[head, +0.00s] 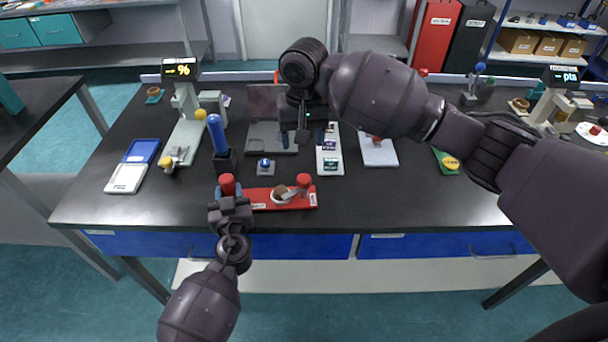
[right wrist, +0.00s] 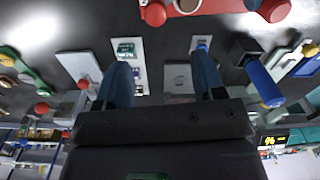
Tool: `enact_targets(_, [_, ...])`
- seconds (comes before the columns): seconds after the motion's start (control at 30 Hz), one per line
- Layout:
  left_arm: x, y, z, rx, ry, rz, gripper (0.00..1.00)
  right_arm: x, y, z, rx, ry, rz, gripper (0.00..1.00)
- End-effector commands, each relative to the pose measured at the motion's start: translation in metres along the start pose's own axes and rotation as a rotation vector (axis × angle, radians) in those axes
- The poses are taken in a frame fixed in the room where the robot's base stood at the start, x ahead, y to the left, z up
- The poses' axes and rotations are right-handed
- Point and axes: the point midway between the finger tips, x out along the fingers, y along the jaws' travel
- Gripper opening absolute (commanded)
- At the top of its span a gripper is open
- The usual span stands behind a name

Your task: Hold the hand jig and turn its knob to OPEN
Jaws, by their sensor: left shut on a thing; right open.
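The hand jig (head: 262,200) is a red plate near the front edge of the black bench. It has a red knob (head: 303,181) on its right side, a red knob (head: 227,184) at its left end and a white cup with brown content in the middle. My left gripper (head: 229,204) is shut on the jig's left end, just below the left knob; its fingers partly hide that spot. My right gripper (head: 303,138) is open and empty above the bench, behind the jig. In the right wrist view the jig (right wrist: 205,6) shows at the top edge, beyond the open fingers (right wrist: 162,80).
A blue-handled tool (head: 217,135) stands left of the jig. A small block with a blue ball (head: 265,166) is just behind it. A white card with tiles (head: 329,162) and a pale pad (head: 378,150) lie to the right. The bench front right is clear.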

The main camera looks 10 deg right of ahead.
Motion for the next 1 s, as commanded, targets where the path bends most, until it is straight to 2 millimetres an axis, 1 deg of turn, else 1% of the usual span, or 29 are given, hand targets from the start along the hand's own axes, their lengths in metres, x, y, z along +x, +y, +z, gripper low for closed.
enact_targets(0.1, [0.0,0.0,0.0,0.0,0.0,0.0,0.06,0.0,0.002,0.0,0.143,0.0,0.013,0.63])
enact_targets(0.23, [0.0,0.0,0.0,0.0,0.0,0.0,0.06,0.0,0.003,0.001,0.264,-0.001,0.022,0.63])
enact_targets(0.4, [0.0,0.0,0.0,0.0,0.0,0.0,0.06,0.001,0.004,0.001,0.343,-0.001,0.024,0.63])
enact_targets(0.53, [0.0,0.0,0.0,0.0,0.0,0.0,0.06,0.008,0.004,0.001,0.358,-0.003,0.024,0.63])
enact_targets(0.67, [0.0,0.0,0.0,0.0,0.0,0.0,0.06,0.024,0.004,0.001,0.357,-0.004,0.024,0.63])
enact_targets(1.0, [0.0,0.0,0.0,0.0,0.0,0.0,0.06,0.083,0.006,0.002,0.356,-0.003,0.025,0.63])
